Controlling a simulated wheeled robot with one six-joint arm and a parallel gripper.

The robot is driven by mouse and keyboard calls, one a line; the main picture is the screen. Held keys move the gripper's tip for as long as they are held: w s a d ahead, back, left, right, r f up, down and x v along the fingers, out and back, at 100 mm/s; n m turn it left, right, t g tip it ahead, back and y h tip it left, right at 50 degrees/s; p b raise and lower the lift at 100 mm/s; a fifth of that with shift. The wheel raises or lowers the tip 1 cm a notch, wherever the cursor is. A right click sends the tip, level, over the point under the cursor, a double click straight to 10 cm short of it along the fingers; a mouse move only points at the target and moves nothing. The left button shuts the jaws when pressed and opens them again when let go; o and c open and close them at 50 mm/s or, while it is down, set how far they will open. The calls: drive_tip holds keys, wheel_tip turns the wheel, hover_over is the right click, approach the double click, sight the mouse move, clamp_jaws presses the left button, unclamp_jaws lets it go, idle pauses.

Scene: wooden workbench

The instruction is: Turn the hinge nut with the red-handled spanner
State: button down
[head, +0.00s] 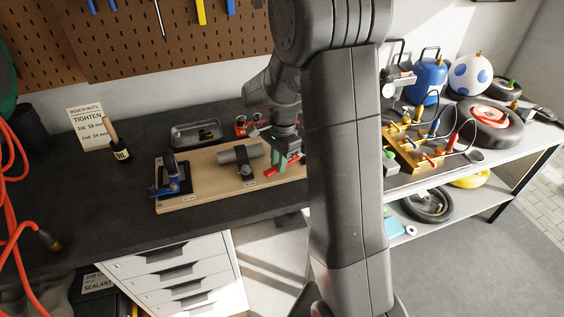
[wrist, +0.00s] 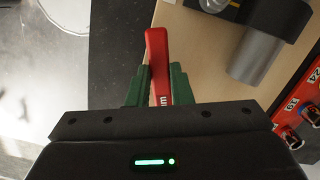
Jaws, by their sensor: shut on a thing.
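My gripper (wrist: 159,84) has green fingers and is shut on the red-handled spanner (wrist: 156,50). The red handle sticks out beyond the fingertips in the wrist view; the spanner's head is hidden. In the head view my gripper (head: 285,160) is low over the right part of the wooden board (head: 215,193), with a bit of the red spanner (head: 271,172) below it. I cannot tell whether the spanner touches the board. A grey pipe in a black clamp (head: 243,168) lies just left of my gripper. A blue-handled fixture (head: 168,186) is at the board's left end.
A red rack (wrist: 291,120) marked 19 and 24 stands behind the board. Brass-fitted valves (head: 418,150) stand on the right bench. The dark front bench top is clear.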

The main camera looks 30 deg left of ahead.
drive_tip(key=shift+w+a+r, duration=0.15)
drive_tip(key=shift+a, duration=0.1)
drive_tip(key=shift+w+a+m, duration=0.1)
drive_tip(key=shift+a+m, duration=0.15)
drive_tip(key=shift+m, duration=0.15)
drive_tip(key=shift+s+d+n, duration=0.2)
drive_tip(key=shift+d+n, duration=0.4)
drive_tip(key=shift+d, duration=0.1)
drive_tip(key=shift+s+d+n, duration=0.2)
drive_tip(key=shift+d+n, duration=0.4)
drive_tip(key=shift+d, duration=0.05)
wheel_tip(320, 180, up, 5)
drive_tip(key=p, duration=0.2)
drive_tip(key=shift+r+p, duration=0.1)
drive_tip(key=shift+p, duration=0.3)
idle(0.5)
